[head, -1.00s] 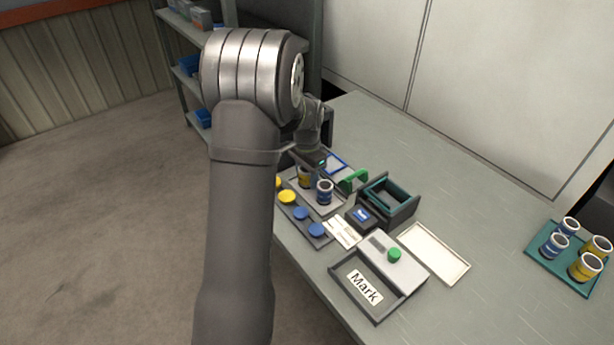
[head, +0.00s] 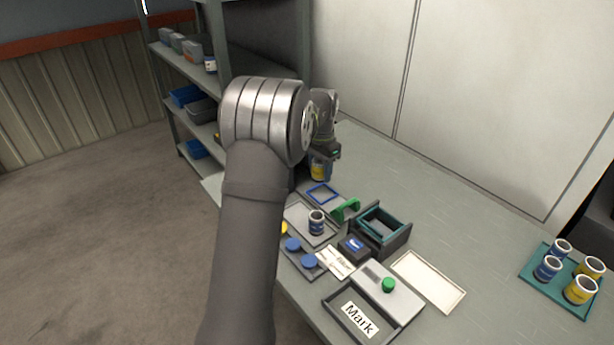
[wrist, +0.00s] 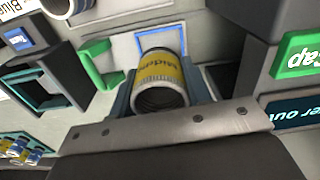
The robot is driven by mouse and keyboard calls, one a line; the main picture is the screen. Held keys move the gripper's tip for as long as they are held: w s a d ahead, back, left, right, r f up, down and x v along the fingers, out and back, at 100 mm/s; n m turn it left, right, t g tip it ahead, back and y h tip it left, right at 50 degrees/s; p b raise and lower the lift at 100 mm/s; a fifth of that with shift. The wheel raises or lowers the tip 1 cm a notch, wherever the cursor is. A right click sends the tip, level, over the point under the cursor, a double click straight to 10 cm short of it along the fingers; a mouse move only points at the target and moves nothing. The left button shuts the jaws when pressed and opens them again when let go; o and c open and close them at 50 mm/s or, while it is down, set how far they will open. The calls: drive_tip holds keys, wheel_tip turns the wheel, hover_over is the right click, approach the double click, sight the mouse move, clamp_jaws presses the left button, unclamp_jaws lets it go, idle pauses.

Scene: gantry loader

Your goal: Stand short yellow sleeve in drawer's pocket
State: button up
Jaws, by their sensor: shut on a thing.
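The short yellow sleeve (head: 319,174) is held in my gripper (head: 323,159), above the far left part of the bench. In the wrist view the yellow sleeve (wrist: 162,74) lies between the two jaws, its open end towards the camera and some lettering on its side. The jaws are shut on it. A dark box with a teal-rimmed opening (head: 402,236), which looks like the drawer, stands right of the green handle. Its inside looks empty; the pocket's floor is not clear. My arm hides part of the bench's left side.
A blue sleeve (head: 316,222) stands on a grey tray (head: 297,212). A green handle (head: 346,209) and a blue square frame (head: 322,194) lie behind it. A teal tray (head: 536,262) with several sleeves is at the right.

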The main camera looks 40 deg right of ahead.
sight(322, 195)
drive_tip(key=shift+d+f, duration=0.2)
drive_tip(key=shift+f, duration=0.9)
drive_tip(key=shift+d+f, duration=0.25)
drive_tip(key=shift+f, duration=0.85)
drive_tip(key=shift+d+f, duration=0.2)
drive_tip(key=shift+f, duration=0.9)
drive_tip(key=shift+a+f, duration=0.1)
drive_tip(key=shift+f, duration=0.35)
